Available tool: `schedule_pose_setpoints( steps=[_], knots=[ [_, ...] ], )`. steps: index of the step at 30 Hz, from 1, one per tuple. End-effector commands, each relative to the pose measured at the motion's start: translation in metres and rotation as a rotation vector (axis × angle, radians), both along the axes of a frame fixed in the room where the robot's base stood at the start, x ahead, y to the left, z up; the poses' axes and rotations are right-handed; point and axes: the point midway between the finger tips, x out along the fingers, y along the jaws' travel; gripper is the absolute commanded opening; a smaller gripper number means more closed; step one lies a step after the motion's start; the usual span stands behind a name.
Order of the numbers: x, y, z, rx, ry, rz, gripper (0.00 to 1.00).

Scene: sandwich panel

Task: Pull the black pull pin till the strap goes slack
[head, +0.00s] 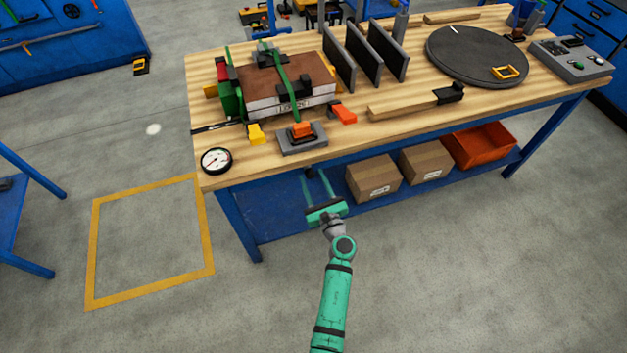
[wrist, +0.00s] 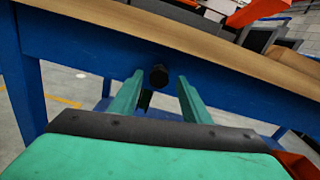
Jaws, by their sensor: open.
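The black pull pin (wrist: 158,76) shows in the wrist view as a round dark knob on the blue front rail just under the bench top. In the head view I cannot make it out under the bench edge. My gripper (head: 313,174) is open in front of the bench. In the wrist view its green fingers (wrist: 161,82) stand on either side of the knob, with visible room on both sides; I cannot tell how far past it they reach. The green strap (head: 286,78) runs over the brown-topped panel stack (head: 300,72) and lies close against it.
On the bench (head: 385,133) near the front edge are a grey block with an orange top (head: 302,137), a round gauge (head: 216,160) and a yellow piece (head: 256,134). Cardboard boxes (head: 374,178) and an orange bin (head: 482,145) stand on the lower shelf. The floor in front is clear.

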Motion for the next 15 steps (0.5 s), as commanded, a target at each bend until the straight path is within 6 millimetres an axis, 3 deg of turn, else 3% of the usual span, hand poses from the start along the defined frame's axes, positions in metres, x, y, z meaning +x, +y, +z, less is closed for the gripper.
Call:
schedule_pose_setpoints(
  steps=[5,15],
  knots=[
    [-0.009,-0.001,-0.001,0.001,0.001,0.002,0.43],
    [-0.066,-0.022,-0.001,0.000,0.002,-0.001,0.43]
  ],
)
